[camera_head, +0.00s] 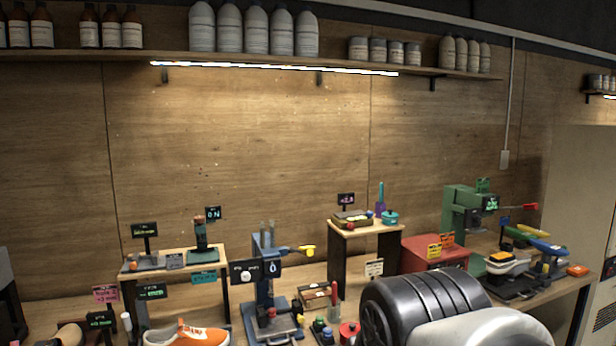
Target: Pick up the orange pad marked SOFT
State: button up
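A small flat orange block (577,270) lies near the right end of the workbench; it may be the orange pad, but no SOFT marking is readable on it. To its left, a black stand holds a pale-topped piece with an orange band (501,259). An orange and white sneaker (190,336) sits at the lower left, cut by the frame edge. My gripper is not in view; a dark ribbed and silver part of my arm fills the lower right and hides some of the bench.
A blue press (264,277) and small raised wooden stands (366,228) crowd the bench. A green machine (463,215) and red box (433,254) stand right of centre. Yellow and blue-handled tools (540,244) lie behind the orange block. A shelf of bottles runs above.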

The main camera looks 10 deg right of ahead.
aim_at(578, 271)
jog(key=l+z, duration=0.2)
jog(key=l, duration=0.35)
jog(key=l+z, duration=0.15)
jog(key=l, duration=0.45)
jog(key=l+z, duration=0.2)
jog(key=l, duration=0.35)
jog(key=i+l+z, duration=0.2)
jog(key=l, duration=0.3)
jog(key=i+l+z, duration=0.2)
jog(key=i+l, duration=0.35)
jog(key=i+l+z, duration=0.15)
jog(key=i+l, duration=0.35)
jog(key=i+l+z, duration=0.2)
jog(key=i+l, duration=0.15)
jog(key=i, duration=0.3)
